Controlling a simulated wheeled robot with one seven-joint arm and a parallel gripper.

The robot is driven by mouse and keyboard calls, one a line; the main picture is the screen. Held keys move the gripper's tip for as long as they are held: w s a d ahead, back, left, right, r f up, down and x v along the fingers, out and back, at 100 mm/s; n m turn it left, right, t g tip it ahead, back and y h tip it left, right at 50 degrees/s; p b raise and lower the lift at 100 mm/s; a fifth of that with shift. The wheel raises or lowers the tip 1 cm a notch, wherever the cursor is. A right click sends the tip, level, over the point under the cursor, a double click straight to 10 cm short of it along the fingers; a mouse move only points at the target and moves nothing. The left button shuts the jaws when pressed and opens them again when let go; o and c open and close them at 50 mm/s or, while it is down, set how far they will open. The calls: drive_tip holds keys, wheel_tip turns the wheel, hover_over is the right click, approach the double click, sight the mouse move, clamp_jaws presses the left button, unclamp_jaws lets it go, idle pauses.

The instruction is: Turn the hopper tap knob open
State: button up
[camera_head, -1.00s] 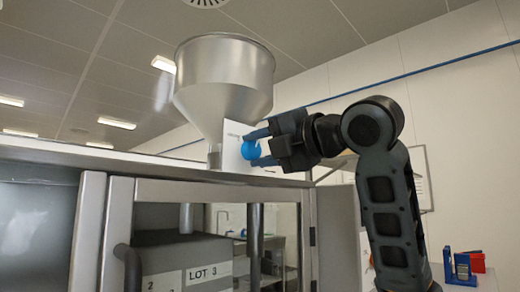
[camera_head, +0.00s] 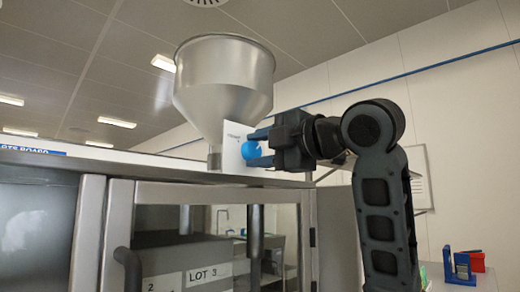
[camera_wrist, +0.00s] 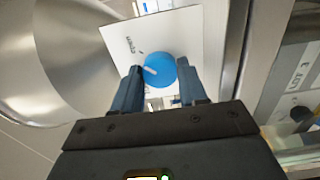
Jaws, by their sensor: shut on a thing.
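The silver hopper (camera_head: 222,85) stands on top of the metal cabinet, and part of it shows at the left of the wrist view (camera_wrist: 80,60). The blue round tap knob (camera_head: 251,150) sits on a white plate (camera_head: 233,146) with small lettering beside the hopper's neck. In the wrist view the knob (camera_wrist: 159,70) carries a pale pointer line toward its left. My gripper (camera_head: 262,148) reaches in from the right and is shut on the knob, one finger on each side of it. The fingertips hide parts of the knob's edge.
The cabinet (camera_head: 165,189) has glass doors below the hopper, with a box labelled "LOT 3" (camera_head: 206,273) inside. A dark door handle (camera_head: 128,270) sticks out at the lower left. Blue and red items (camera_head: 462,263) stand at the far right.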

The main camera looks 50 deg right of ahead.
drive_tip(key=shift+d, duration=0.1)
drive_tip(key=o, duration=1.1)
drive_tip(key=shift+c, duration=0.2)
drive_tip(key=s+b, duration=0.1)
drive_tip(key=s, duration=0.6)
drive_tip(key=shift+s, duration=0.4)
